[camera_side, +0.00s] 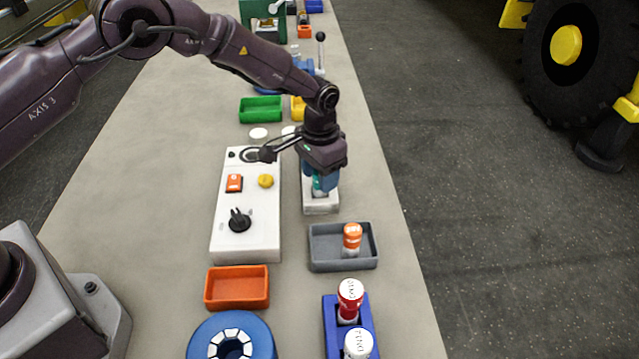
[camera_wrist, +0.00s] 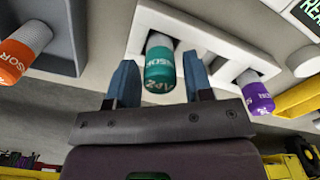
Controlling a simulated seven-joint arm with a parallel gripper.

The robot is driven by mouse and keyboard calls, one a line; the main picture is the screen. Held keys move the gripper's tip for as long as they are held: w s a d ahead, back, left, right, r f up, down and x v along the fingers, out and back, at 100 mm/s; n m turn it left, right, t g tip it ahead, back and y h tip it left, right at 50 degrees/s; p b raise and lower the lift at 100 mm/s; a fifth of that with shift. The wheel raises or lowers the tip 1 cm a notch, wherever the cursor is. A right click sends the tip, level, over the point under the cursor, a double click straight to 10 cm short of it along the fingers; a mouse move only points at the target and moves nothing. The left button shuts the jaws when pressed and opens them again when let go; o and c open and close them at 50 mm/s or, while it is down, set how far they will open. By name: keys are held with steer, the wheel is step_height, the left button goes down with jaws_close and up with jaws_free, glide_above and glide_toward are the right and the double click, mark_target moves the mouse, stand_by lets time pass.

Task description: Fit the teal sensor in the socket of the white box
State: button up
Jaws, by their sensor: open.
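The teal sensor (camera_wrist: 160,68) stands in a square opening of the white box (camera_wrist: 205,40), its lower end inside; how deep it sits I cannot tell. In the side view the white box (camera_side: 321,208) is beside the control panel, and the teal sensor (camera_side: 318,191) is mostly hidden by my gripper. My gripper (camera_side: 321,187) is open, pointing down over the box. In the wrist view its two blue fingers (camera_wrist: 159,78) are on either side of the teal sensor, with a visible gap on each side. A purple sensor (camera_wrist: 257,93) stands in another opening of the box.
A grey tray (camera_side: 322,262) with an orange sensor (camera_side: 352,238) is just in front of the box. The white control panel (camera_side: 252,250) with knobs is to the left. An orange tray (camera_side: 237,287) and a blue rack (camera_side: 331,322) with two cylinders are nearer.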

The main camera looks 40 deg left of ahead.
steer(key=c, duration=0.7)
steer(key=shift+r, duration=3.25)
steer(key=s+a+r+n, duration=0.1)
steer(key=a+r+n, duration=0.15)
steer(key=a, duration=0.65)
steer(key=s+a+r+n, duration=0.1)
steer(key=a+n, duration=0.2)
steer(key=a, duration=0.6)
steer(key=shift+n, duration=0.25)
steer(key=shift+d+f, duration=0.15)
steer(key=shift+f, duration=2.25)
